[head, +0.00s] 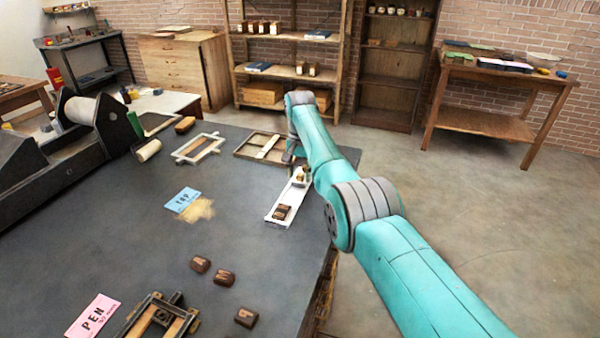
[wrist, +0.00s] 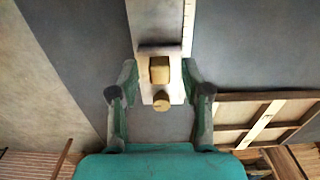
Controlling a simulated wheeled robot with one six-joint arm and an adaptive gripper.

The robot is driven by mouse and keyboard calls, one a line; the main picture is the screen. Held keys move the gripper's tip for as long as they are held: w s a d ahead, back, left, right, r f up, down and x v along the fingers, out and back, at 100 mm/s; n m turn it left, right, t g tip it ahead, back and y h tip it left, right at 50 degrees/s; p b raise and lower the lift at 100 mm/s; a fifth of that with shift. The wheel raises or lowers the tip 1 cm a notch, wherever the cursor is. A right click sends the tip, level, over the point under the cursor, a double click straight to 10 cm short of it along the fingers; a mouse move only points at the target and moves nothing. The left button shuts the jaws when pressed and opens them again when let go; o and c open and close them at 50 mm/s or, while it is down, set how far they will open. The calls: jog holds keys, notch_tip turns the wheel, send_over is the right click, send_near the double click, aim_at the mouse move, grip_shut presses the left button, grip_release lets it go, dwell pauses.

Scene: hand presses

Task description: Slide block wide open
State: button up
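A long white tray (head: 277,220) lies on the dark table and carries a sliding block with a wooden knob (head: 302,175) near its far end. A brown letter block (head: 282,212) sits in its near part. In the wrist view the tray (wrist: 156,20) runs up the picture, and the sliding block's square wooden piece (wrist: 160,70) shows with a round wooden end (wrist: 161,101) below it. My gripper (wrist: 160,74) is open, with one finger on each side of the sliding block and visible gaps at both sides. In the head view my arm hides most of the gripper.
Wooden frames (head: 262,147) lie just left of my arm. Several brown letter blocks (head: 224,277), a blue card (head: 184,200) and a pink card (head: 92,316) lie on the table. The table's middle is mostly clear.

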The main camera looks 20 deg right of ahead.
aim_at(300, 174)
jog(key=shift+r, duration=0.1)
notch_tip(300, 174, up, 12)
dwell(0.6)
